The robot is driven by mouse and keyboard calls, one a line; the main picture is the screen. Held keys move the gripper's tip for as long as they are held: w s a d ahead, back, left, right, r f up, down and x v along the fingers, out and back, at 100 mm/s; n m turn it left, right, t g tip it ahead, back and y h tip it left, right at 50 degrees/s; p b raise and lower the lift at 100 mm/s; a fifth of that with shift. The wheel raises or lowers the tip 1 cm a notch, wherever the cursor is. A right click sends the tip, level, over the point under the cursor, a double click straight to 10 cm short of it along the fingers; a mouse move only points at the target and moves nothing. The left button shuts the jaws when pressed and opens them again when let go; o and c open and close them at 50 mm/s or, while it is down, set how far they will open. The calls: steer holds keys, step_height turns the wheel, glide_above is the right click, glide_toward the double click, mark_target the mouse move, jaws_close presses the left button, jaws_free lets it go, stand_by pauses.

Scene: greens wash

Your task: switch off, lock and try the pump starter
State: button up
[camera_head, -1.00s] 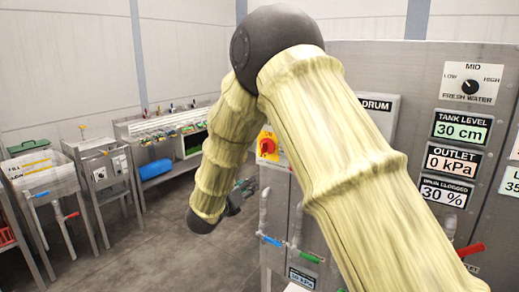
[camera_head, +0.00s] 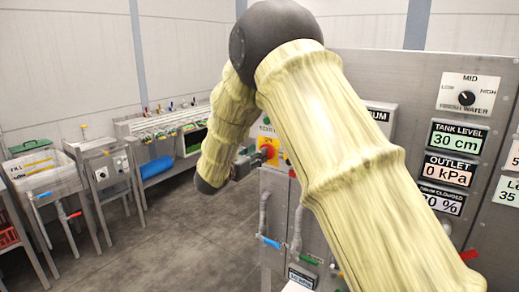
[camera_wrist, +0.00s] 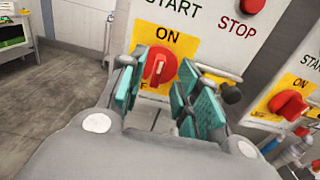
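The pump starter's red rotary switch (camera_wrist: 160,66) sits on a yellow plate (camera_wrist: 143,37) marked ON at the top, with OFF partly hidden below left. Its handle stands nearly upright, on the ON side. The switch also shows in the head view (camera_head: 266,151). My gripper (camera_wrist: 160,92) is open, with its teal-padded fingers on either side of the switch and nothing held. I cannot tell whether a pad touches the handle. A grey bar (camera_wrist: 216,72) and a dark rounded piece (camera_wrist: 232,94) show just right of the switch. No lock is clearly visible.
A second red switch (camera_wrist: 287,103) on a yellow plate is at the right in the wrist view. A red STOP button (camera_wrist: 252,5) is above. Below the starter, pipes carry a blue-handled valve (camera_head: 270,242). The floor (camera_head: 170,240) at left is clear.

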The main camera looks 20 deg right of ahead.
steer(key=shift+p+x, duration=0.35)
steer(key=shift+x, duration=0.9)
jaws_close()
